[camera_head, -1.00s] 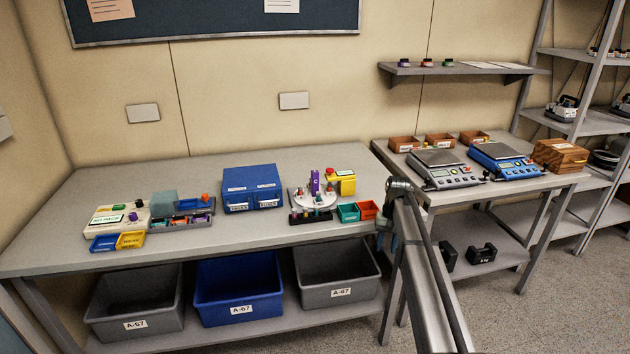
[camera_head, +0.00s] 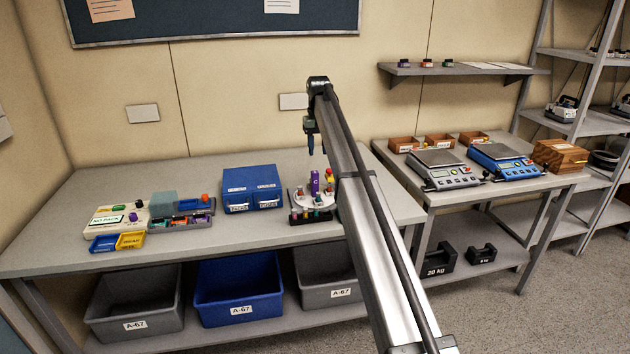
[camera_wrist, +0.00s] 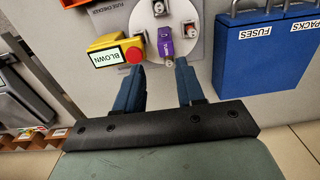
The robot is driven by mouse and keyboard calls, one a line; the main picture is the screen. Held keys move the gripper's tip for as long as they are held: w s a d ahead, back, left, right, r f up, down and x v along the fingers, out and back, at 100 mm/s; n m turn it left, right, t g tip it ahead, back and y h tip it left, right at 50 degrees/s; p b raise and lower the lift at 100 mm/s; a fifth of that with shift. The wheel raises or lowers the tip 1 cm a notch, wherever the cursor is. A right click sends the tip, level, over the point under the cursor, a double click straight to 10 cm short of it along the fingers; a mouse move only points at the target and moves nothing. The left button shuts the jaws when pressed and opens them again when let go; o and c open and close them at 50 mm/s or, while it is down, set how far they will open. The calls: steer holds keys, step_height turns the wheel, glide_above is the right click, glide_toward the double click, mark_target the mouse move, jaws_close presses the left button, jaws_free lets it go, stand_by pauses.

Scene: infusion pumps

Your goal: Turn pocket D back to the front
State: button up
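The white round turntable (camera_head: 299,203) stands at the right of the left bench, with small pockets around it. A purple block (camera_head: 315,183) marked C stands upright on it. In the wrist view the turntable (camera_wrist: 188,12) is at the top, with the purple block (camera_wrist: 165,46) near its edge and several small pockets around. I cannot make out which pocket is D. My gripper (camera_head: 311,146) hangs above the turntable area, pointing down. In the wrist view my gripper (camera_wrist: 160,66) has its fingers apart with nothing held, and the purple block shows beyond the gap.
A yellow checker (camera_wrist: 107,50) with a red button and a display reading BLOWN stands beside the turntable. A blue case (camera_head: 252,189) labelled for fuses and packs is on its other side. A row of small coloured parts (camera_head: 312,216) stands in front of the turntable.

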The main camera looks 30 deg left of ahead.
mark_target(315, 179)
steer(key=f, duration=0.8)
steer(key=a+f, duration=0.1)
steer(key=f, duration=0.4)
steer(key=shift+a, duration=0.1)
jaws_close()
stand_by(0.4)
